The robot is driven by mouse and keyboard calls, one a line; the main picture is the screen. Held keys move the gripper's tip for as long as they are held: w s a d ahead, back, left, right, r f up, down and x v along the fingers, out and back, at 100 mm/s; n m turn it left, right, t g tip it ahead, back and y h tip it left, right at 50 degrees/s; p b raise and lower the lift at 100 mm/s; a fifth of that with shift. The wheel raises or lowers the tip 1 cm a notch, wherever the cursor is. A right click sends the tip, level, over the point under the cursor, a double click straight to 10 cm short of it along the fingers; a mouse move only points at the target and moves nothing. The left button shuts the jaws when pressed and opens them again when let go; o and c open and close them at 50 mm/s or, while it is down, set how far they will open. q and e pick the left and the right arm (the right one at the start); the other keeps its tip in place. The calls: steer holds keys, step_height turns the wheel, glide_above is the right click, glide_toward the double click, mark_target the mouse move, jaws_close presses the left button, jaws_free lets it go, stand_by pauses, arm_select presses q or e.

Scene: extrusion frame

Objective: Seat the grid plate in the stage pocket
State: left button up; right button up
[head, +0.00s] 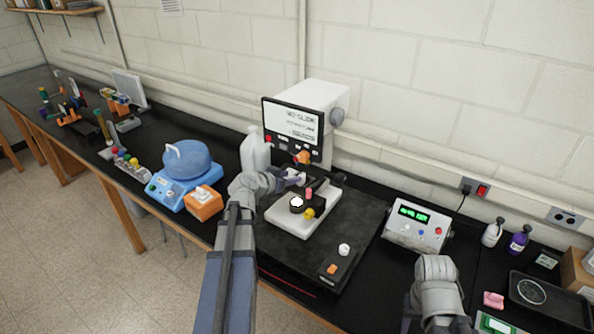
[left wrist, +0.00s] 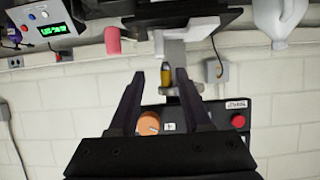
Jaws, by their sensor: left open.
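My left gripper (head: 291,178) is at the instrument's stage, beneath the screen; its fingers are small in the head view. In the left wrist view the left gripper (left wrist: 158,75) is open, with nothing clearly held between its fingers. The dark stage (left wrist: 178,22) crosses the top of that view. In the head view the stage area stands over a white base (head: 287,219). I cannot make out the grid plate or the stage pocket in either view. My right gripper is not in view.
The white instrument (head: 315,97) with a screen (head: 292,122) stands behind the stage. A pink cylinder (head: 308,193) and yellow knob (head: 310,213) are close by. A white bottle (head: 254,150) and blue round device (head: 186,162) stand left, a display box (head: 414,227) right.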

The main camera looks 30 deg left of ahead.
arm_select(q)
steer(key=p+v, duration=0.1)
steer(key=v, duration=0.4)
steer(key=shift+p, duration=0.3)
steer(key=s+d+f+m+g+h, duration=0.1)
steer(key=d+f+g+h, duration=0.2)
steer(key=d, duration=0.8)
steer(key=s+d+f+m+g+h, duration=0.1)
steer(key=s+d+f+m+g, duration=0.2)
steer(key=d, duration=0.8)
steer(key=s+d+f+g+y, duration=0.3)
steer(key=s+d, duration=0.3)
steer(key=s, duration=0.1)
steer(key=s+d+f+n+g+y, duration=0.1)
steer(key=s+d+f+g+y, duration=0.2)
steer(key=s+d, duration=0.4)
steer(key=shift+d+g, duration=0.35)
steer(key=shift+g, duration=0.25)
steer(key=shift+s+f, duration=0.1)
steer(key=shift+f, duration=0.05)
